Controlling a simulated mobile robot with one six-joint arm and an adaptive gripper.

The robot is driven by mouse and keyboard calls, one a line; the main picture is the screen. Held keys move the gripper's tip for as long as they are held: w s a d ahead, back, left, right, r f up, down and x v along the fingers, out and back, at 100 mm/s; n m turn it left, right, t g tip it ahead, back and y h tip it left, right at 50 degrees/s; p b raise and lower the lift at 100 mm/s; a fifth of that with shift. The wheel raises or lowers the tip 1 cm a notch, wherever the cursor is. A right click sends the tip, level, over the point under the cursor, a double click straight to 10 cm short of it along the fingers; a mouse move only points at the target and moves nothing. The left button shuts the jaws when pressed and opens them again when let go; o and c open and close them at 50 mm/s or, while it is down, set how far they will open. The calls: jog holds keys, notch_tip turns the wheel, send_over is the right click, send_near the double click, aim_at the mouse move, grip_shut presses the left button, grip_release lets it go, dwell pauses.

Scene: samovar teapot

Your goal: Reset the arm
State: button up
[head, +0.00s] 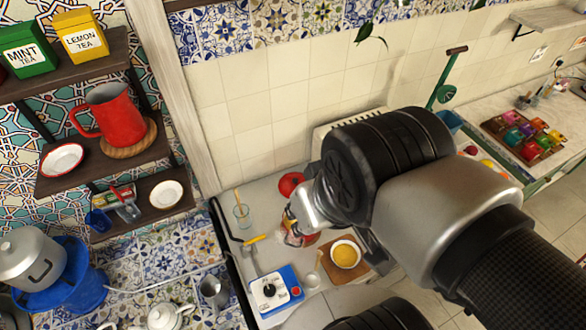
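My arm reaches in from the lower right, and its large black and silver joints fill the middle right of the head view. My gripper is mostly hidden behind these joints. I cannot tell whether it is open or holds anything. A shiny silver, red and yellow shape (297,228) shows just left of my wrist above the counter, and I cannot make out what it is. The white teapot (165,317) stands at the bottom edge, apart from my arm.
Below my arm are a bowl of orange content (346,255), a blue and white timer-like box (272,292), a glass (242,216) and a red round thing (291,184). A shelf at left holds a red pitcher (112,115). Colourful jars (525,135) stand at right.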

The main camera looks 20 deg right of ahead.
notch_tip(320, 180, down, 28)
jog(key=b, duration=2.8)
jog(key=shift+f, duration=0.2)
